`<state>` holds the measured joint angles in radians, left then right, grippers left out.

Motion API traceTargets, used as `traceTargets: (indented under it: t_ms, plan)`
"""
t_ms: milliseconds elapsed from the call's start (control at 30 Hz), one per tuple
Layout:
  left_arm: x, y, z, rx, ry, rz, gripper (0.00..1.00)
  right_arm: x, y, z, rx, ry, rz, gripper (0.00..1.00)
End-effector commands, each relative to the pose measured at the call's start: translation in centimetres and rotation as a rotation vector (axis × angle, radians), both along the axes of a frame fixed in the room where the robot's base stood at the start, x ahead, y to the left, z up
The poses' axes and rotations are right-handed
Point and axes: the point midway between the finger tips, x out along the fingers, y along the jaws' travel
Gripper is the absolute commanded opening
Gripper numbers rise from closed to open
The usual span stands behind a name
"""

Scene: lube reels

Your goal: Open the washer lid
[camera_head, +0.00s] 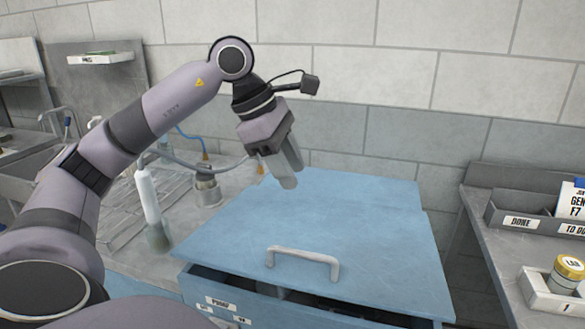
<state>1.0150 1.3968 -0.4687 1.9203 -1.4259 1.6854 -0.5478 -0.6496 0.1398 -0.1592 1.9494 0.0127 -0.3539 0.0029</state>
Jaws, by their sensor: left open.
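The washer is a blue box with a flat blue lid (340,225). A pale grey bar handle (303,259) stands near the lid's front edge. A dark gap shows under that front edge, above the blue front wall (206,289), with part of the inside visible. My left gripper (288,172) points down near the lid's back left, behind and above the handle and apart from it. It is open and empty; its fingers overlap in this view. My right gripper is not in view.
A metal counter with a white bottle-like item (148,195) and a metal jar (207,188) lies left of the washer. At right, a grey bench holds a labelled bin (512,221) and a yellow-capped jar (568,268). A tiled wall stands behind.

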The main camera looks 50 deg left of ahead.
Motion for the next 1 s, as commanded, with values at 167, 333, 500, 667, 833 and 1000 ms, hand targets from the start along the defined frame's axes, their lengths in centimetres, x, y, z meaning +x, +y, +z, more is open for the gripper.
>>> traceTargets:
  t_ms: [167,333,500,667,833,1000]
  plan:
    - [-0.1,0.5,1.2,-0.001,-0.001,0.001,0.4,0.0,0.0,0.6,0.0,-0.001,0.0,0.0]
    - [-0.1,1.0,2.3,0.0,-0.002,0.001,0.4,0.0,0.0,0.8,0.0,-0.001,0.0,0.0]
    - [-0.2,1.3,3.0,0.0,0.0,0.0,0.4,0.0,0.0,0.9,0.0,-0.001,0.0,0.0]
    - [-0.2,1.4,3.0,0.0,0.0,-0.001,0.4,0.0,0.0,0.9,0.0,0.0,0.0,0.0]
    - [-0.2,1.3,3.0,0.0,0.001,0.0,0.4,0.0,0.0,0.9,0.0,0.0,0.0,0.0]
    - [-0.2,1.4,3.0,0.0,0.001,0.0,0.4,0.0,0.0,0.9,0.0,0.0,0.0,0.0]
